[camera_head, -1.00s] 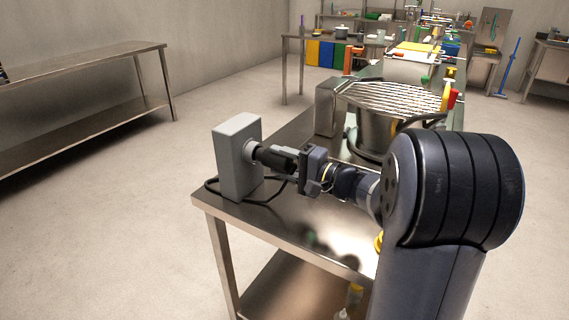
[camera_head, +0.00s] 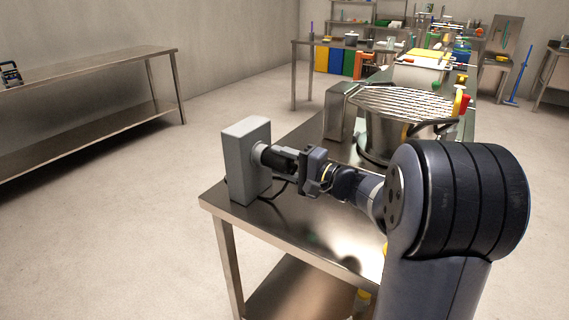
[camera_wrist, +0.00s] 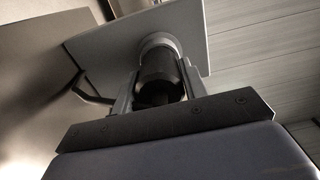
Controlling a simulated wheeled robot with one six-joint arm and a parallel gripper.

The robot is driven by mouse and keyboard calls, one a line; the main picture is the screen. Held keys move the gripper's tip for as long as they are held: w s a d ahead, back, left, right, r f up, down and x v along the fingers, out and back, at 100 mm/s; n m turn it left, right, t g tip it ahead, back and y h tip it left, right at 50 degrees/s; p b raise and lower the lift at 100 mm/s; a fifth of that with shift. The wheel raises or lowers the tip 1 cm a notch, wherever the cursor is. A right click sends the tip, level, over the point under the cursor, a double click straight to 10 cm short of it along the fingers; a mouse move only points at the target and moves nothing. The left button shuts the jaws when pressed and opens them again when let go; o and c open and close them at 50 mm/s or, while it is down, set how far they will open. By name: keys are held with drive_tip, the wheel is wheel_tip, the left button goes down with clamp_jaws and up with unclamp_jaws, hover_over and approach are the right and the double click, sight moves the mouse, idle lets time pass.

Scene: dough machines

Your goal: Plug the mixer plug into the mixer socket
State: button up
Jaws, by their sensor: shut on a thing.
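The mixer socket is a pale round collar (camera_head: 259,152) on the side of a grey upright box (camera_head: 240,168) at the table's near left corner. The black cylindrical mixer plug (camera_head: 281,160) lies level, its front end at the collar and seemingly in its mouth. My gripper (camera_head: 297,165) is shut on the rear of the plug. In the wrist view the plug (camera_wrist: 158,72) sits between the two fingers, in line with the collar (camera_wrist: 160,42) on the box (camera_wrist: 105,45). How deep the plug sits is hidden.
A dark cable (camera_head: 281,190) runs low behind the plug. The mixer's steel bowl with a wire guard (camera_head: 400,104) stands behind my arm on the steel table (camera_head: 290,234). A separate steel bench (camera_head: 95,72) is at the left, with open floor between.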

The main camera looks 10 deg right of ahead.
idle(0.3)
drive_tip(key=o, duration=1.4)
drive_tip(key=shift+s+d, duration=0.1)
drive_tip(key=shift+b+v, duration=0.8)
drive_tip(key=shift+v, duration=1.2)
drive_tip(key=shift+s+d, duration=0.15)
approach(296, 167)
drive_tip(key=shift+v, duration=0.85)
